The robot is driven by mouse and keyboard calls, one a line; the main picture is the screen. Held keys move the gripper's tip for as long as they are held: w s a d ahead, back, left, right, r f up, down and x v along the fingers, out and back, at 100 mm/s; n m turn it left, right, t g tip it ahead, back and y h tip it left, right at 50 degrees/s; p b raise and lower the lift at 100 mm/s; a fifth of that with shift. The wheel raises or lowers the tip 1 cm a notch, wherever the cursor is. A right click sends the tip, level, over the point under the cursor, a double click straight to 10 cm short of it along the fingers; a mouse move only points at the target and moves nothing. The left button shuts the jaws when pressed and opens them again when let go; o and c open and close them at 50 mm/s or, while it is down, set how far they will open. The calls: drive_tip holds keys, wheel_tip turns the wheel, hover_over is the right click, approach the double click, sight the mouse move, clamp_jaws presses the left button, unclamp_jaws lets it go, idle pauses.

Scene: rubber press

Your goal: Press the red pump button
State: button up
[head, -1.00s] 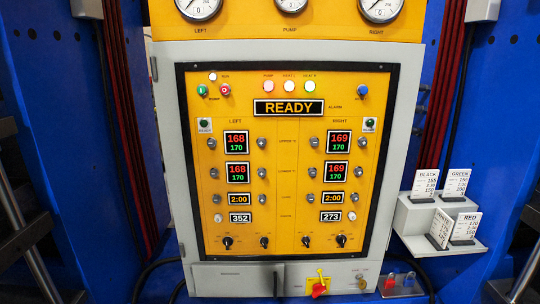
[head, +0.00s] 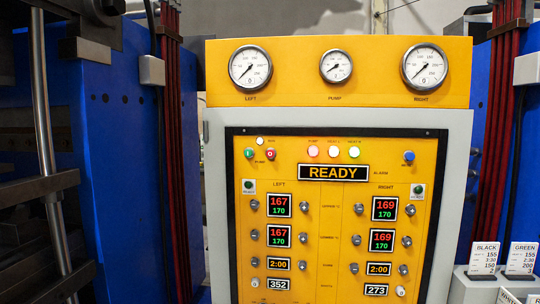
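The red pump button (head: 271,155) is a small round red button at the upper left of the yellow control panel (head: 330,225) in the head view. A green button (head: 249,154) sits just left of it, with a PUMP label between and below them. A small white lamp (head: 260,141) is above the pair. The display reads READY (head: 333,173). A lamp under the PUMP label (head: 313,151) glows reddish. My gripper is not in view, and nothing covers the red button.
Three gauges (head: 336,67) sit on the yellow box above the panel. Blue press frames with red cables (head: 185,180) flank the cabinet (head: 216,130). Label cards (head: 485,258) stand at the lower right. The space before the panel looks clear.

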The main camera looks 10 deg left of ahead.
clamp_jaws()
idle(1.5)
